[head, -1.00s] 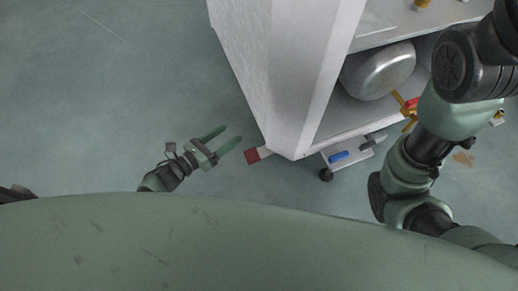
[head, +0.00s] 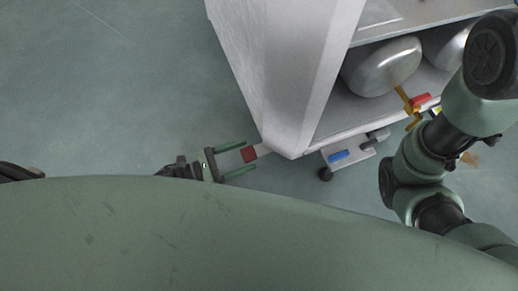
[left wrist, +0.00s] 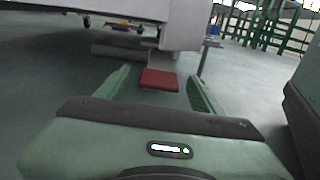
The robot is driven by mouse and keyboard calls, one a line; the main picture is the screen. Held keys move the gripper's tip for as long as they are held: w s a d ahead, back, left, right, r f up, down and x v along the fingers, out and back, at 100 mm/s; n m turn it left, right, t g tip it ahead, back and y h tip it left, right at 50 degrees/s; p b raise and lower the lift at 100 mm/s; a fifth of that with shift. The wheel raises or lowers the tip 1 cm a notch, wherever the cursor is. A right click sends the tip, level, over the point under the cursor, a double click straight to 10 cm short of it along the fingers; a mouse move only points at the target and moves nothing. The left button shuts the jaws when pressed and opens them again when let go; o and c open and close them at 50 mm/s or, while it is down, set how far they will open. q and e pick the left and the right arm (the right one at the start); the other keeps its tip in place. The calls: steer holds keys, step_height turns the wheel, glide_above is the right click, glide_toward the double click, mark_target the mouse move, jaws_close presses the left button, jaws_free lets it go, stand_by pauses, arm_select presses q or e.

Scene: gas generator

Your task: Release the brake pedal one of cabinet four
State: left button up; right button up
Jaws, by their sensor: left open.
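The red brake pedal (head: 249,154) sticks out low at the near corner of the white cabinet (head: 285,75), close to the floor. My left gripper (head: 243,156) is open, and in the head view its two green fingers reach to either side of the pedal. In the left wrist view the red pedal (left wrist: 159,80) lies ahead, centred between the open fingers (left wrist: 158,88). Contact with the pedal cannot be told. My right arm (head: 430,150) shows at the right, but its gripper is not visible.
The cabinet's open shelf holds silver tanks (head: 382,66) and a yellow valve with a red part (head: 414,103). The floor left of the cabinet is clear.

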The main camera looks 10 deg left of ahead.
mark_target(255, 152)
arm_select(q)
steer(key=b+x, duration=0.1)
steer(key=x, duration=0.4)
jaws_close()
